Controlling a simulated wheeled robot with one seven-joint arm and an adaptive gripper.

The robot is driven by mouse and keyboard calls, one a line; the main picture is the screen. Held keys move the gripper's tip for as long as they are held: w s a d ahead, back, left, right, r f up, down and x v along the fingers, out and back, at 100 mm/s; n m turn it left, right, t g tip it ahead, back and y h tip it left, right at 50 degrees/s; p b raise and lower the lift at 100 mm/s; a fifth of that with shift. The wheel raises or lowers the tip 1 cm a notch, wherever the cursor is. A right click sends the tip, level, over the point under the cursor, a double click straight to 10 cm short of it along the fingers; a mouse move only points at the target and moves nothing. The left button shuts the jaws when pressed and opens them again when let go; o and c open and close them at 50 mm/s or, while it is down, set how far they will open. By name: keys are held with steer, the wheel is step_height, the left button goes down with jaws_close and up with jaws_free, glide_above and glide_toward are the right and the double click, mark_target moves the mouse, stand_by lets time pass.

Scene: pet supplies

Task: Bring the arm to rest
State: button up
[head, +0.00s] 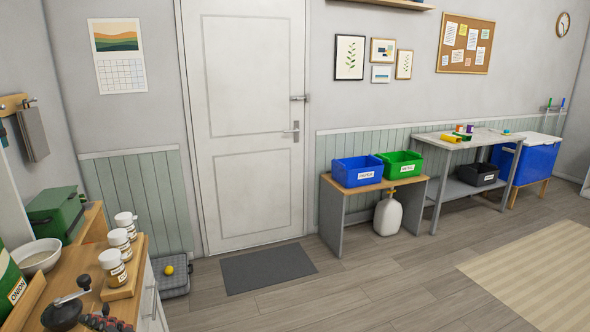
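My arm and my gripper are not in view in the head view, so I cannot see how the arm is posed or whether the gripper is open or holds anything. A small dark and reddish thing (108,323) is cut off by the bottom edge at the left; I cannot tell what it is.
A wooden counter (88,277) at lower left bears spice jars (119,236), a bowl (36,256) and a grinder (63,313). A blue bin (358,171) and green bin (401,164) stand on a low table by the door (248,120). The middle floor is clear.

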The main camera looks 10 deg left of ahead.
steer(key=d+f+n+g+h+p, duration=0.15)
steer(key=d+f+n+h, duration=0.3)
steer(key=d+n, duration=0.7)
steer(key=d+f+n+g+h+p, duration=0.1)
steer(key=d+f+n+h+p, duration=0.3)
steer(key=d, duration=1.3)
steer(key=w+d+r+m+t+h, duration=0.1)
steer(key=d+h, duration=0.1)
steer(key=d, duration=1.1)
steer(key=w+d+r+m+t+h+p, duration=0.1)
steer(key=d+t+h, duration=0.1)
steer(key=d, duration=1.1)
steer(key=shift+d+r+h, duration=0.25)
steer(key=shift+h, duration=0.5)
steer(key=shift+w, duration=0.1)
